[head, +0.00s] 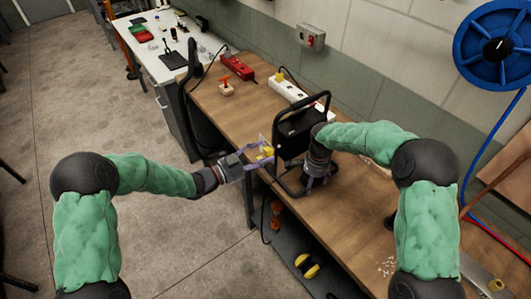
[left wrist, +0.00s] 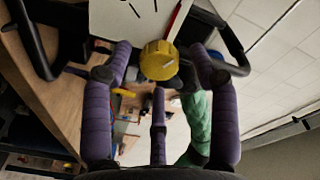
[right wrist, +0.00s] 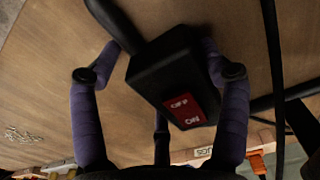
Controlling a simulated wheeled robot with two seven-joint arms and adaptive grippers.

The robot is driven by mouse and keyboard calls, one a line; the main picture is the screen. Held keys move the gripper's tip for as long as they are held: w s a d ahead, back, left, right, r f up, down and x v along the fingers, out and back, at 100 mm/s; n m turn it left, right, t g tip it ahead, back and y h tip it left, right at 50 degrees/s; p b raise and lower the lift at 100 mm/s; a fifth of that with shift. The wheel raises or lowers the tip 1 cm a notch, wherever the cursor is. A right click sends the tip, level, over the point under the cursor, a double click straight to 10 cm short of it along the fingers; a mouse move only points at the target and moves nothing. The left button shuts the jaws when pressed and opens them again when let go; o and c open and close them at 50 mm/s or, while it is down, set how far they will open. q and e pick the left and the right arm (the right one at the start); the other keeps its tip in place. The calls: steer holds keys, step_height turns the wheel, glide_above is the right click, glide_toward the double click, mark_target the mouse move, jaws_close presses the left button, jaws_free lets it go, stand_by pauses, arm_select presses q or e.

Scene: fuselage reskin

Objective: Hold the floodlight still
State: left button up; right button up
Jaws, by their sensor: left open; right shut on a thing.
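The black floodlight (head: 298,128) stands in its tubular frame at the near edge of the wooden bench. My right gripper (head: 318,180) is low at its right side. In the right wrist view its purple fingers close around a black box (right wrist: 170,72) with a red OFF/ON label; the exact contact is partly hidden. My left gripper (head: 262,153) is open at the floodlight's left side. In the left wrist view its fingers stand around a yellow knob (left wrist: 159,60), with a pale panel (left wrist: 130,18) behind it. I cannot tell whether they touch the knob.
A blue hose reel (head: 497,45) hangs on the wall. Yellow ear muffs (head: 307,265) lie on the lower shelf.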

arm_select(q)
steer(key=shift+x, duration=0.95)
arm_select(e)
steer(key=shift+s+a+f, duration=0.1)
steer(key=shift+f, duration=0.1)
arm_select(q)
steer(key=c, duration=1.1)
steer(key=shift+c, duration=0.2)
steer(key=shift+r+n+t, duration=0.15)
steer(key=shift+n+t, duration=0.15)
steer(key=shift+n, duration=2.6)
steer(key=shift+w, duration=0.1)
